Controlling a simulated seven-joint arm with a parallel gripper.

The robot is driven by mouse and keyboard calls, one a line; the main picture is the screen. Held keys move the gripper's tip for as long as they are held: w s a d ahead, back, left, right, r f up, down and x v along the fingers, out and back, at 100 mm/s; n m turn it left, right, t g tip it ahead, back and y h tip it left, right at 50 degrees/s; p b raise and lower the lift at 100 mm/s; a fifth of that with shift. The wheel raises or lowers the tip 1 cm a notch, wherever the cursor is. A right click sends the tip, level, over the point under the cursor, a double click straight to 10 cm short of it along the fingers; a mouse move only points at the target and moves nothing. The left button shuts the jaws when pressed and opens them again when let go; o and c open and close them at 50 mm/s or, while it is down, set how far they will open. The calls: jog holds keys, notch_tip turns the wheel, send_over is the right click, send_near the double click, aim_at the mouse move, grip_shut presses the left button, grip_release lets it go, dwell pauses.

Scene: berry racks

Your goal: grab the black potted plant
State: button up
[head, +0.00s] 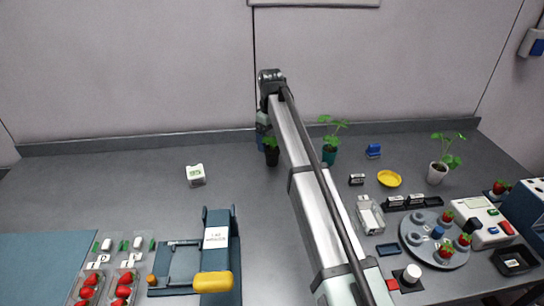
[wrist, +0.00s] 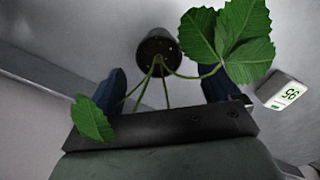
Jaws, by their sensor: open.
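The black potted plant (head: 272,157) stands on the grey counter beside my arm, partly hidden by it in the head view. In the wrist view its dark round pot (wrist: 157,47) is just beyond my fingers, and its stems run back between them. Its large green leaves (wrist: 228,40) overlap the right finger. My gripper (wrist: 164,78) is open, with one blue finger on each side of the stems and nothing clamped.
A white display block (head: 196,175) stands to the left; it also shows in the wrist view (wrist: 283,91). The left rear counter is clear.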

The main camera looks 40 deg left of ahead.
aim_at(272, 149)
jog(key=shift+d+f, duration=0.15)
jog(key=shift+f, duration=3.05)
jog(key=c, duration=1.2)
jog(key=shift+o, duration=0.2)
jog(key=shift+r, duration=0.1)
